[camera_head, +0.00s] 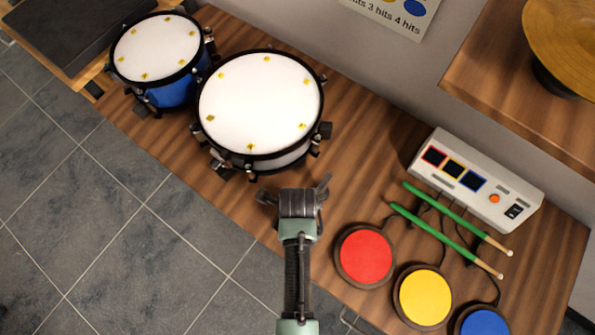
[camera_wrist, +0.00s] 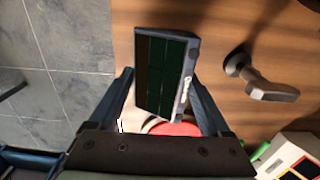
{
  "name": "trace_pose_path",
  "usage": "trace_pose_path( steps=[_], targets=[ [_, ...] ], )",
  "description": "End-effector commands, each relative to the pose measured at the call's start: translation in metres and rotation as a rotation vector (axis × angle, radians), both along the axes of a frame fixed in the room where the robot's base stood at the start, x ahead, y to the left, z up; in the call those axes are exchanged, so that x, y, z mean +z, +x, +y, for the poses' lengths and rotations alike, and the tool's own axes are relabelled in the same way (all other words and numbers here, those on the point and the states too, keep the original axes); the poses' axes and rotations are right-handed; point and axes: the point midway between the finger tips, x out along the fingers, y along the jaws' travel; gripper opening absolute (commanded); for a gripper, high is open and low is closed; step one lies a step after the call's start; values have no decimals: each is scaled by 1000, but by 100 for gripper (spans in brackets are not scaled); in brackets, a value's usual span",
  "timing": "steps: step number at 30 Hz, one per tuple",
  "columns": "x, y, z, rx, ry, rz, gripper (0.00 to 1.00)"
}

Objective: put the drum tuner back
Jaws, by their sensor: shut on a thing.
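The drum tuner (camera_wrist: 165,75) appears to be the box-shaped device with a dark panel and grey edge in the wrist view. My gripper (camera_wrist: 160,80) is shut on it, with one finger along each side. The device is slightly tilted between the fingers, over the wooden table. In the head view my gripper (camera_head: 297,203) is over the table's front part, between the large white drum and the red pad. The tuner cannot be made out there, hidden by the gripper.
A dark metallic piece with a round end (camera_wrist: 262,86) is on the table beside the tuner. The white drum (camera_head: 262,100), blue drum (camera_head: 170,95), red pad (camera_head: 365,256), yellow pad (camera_head: 426,296), green drumsticks (camera_head: 445,235) and module (camera_head: 478,180) surround it. Bare wood (camera_head: 365,150) lies between.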

Motion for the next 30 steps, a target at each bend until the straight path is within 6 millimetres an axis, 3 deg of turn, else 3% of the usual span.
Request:
trace_pose_path(
  steps=[7,20,21,24,30],
  targets=[
    [-35,0,0,1,0,1,19],
    [-43,0,0,1,0,0,19],
    [-42,0,0,1,0,0,85],
    [-42,0,0,1,0,0,100],
    [-41,0,0,1,0,0,100]
  ],
)
